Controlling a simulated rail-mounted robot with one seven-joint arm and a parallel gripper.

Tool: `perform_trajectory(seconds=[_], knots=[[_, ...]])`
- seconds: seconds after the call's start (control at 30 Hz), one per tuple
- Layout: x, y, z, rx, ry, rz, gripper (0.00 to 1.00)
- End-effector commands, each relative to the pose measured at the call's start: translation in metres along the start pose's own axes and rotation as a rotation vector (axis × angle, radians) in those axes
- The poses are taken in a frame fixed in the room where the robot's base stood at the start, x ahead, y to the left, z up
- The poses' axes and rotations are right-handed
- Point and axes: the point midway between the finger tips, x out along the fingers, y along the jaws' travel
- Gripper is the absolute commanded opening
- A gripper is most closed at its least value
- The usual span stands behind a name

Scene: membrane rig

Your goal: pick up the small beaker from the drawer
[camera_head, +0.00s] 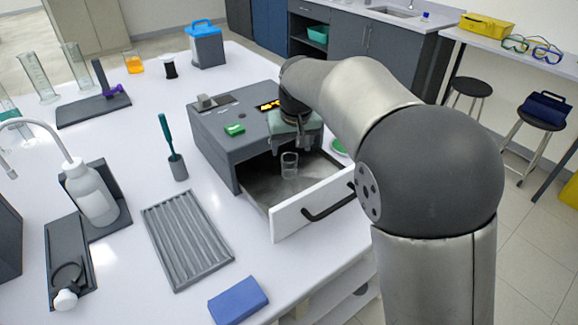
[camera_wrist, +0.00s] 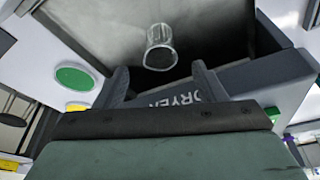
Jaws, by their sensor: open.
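The small beaker (camera_head: 289,165) is clear glass and stands upright in the open drawer (camera_head: 284,222) of the grey dryer box (camera_head: 225,135). The drawer has a white front with a black handle. My gripper (camera_head: 303,143) is above the drawer's back part, close to the dryer's front edge, and is up and slightly right of the beaker. In the wrist view the beaker (camera_wrist: 160,48) shows beyond the two fingers (camera_wrist: 158,85), which are apart with nothing between them. The fingers do not touch the beaker. The dryer's lettered front (camera_wrist: 180,92) shows behind the fingers.
A green disc (camera_wrist: 75,78) lies beside the drawer. A grey ribbed tray (camera_head: 187,240), a blue block (camera_head: 238,300) and a brush in a holder (camera_head: 178,168) stand left of the drawer.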

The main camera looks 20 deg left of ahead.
Motion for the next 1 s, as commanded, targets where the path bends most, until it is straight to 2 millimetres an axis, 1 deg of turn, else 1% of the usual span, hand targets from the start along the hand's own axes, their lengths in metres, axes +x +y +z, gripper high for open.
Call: perform_trajectory(seconds=[0.03, 0.1, 0.27, 0.5, 0.6, 0.87, 0.97, 1.0], knots=[[0.007, 0.0, 0.0, 0.0, -0.001, 0.001, 0.64], [0.013, 0.0, 0.0, -0.001, -0.001, 0.001, 0.64], [0.022, 0.0, 0.0, -0.001, 0.0, 0.0, 0.64], [0.057, -0.001, -0.001, -0.001, -0.002, 0.001, 0.64], [0.067, -0.001, -0.001, -0.001, -0.001, 0.001, 0.64], [0.07, -0.001, -0.001, 0.0, 0.002, 0.0, 0.64], [0.07, -0.001, -0.001, 0.0, 0.002, 0.0, 0.39], [0.07, -0.001, -0.001, 0.0, 0.001, 0.0, 0.28]])
